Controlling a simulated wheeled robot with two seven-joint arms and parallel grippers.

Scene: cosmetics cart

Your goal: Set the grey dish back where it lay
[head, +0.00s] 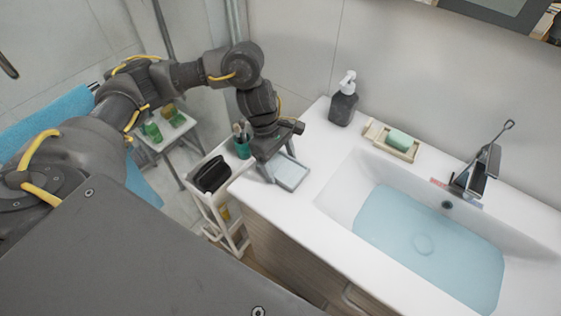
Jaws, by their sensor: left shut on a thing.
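The grey dish (291,174) is a shallow square dish at the left end of the white counter. My left gripper (272,165) points down and is shut on its left side. I cannot tell whether the dish rests on the counter or is held just above it. The gripper hides part of the dish's left edge. My right gripper is not in view.
A cart (210,200) stands left of the counter, with a green cup of brushes (242,148) and a black case (211,175). A dark soap bottle (343,104), a tray with green soap (400,141) and a water-filled basin (430,235) lie to the right.

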